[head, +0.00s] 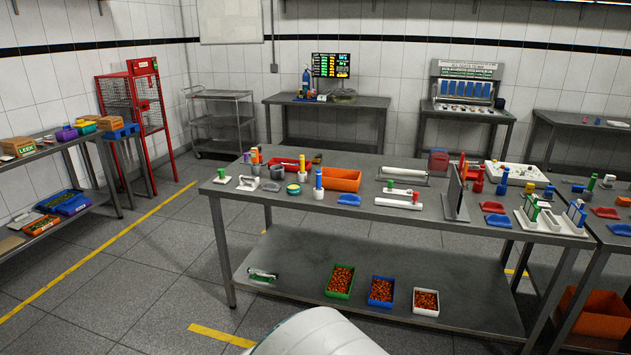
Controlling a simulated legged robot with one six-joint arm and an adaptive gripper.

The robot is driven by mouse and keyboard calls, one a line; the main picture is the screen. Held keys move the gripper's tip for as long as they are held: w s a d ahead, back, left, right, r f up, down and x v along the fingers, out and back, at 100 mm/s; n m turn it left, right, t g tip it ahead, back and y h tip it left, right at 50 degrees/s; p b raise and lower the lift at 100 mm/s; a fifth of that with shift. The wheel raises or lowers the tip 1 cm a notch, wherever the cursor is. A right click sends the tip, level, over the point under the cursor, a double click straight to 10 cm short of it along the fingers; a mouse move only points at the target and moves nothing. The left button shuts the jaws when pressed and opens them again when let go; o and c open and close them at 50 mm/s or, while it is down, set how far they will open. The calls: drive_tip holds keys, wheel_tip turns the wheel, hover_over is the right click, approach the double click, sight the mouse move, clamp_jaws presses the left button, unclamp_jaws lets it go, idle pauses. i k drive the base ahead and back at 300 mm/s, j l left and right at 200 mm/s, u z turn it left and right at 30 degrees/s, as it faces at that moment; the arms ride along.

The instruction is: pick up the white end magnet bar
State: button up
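Several bar-like things lie or stand on the long grey table (330,220), and I cannot tell for certain which is the white end magnet bar. A white bar with a red end (397,203) lies on the right half of the table. A white bar with a green end (400,191) lies just behind it. A longer white bar or roll (404,173) lies farther back. A blue upright piece with a white lower end (319,186) stands in front of the orange bin. My gripper is not in view.
An orange bin (341,180), an upright dark panel (454,193) and a white stand with coloured pieces (548,219) occupy the table. Green (340,281), blue (381,291) and white (426,301) trays sit on its lower shelf. The floor at left is open.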

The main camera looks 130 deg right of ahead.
sight(243, 179)
drive_tip(key=z, duration=3.1)
drive_tip(key=i+l+z, duration=0.8)
drive_tip(key=i+l, duration=0.25)
drive_tip(key=i+j+z, duration=0.45)
drive_tip(key=i+j, duration=1.35)
drive_tip(key=i, duration=0.1)
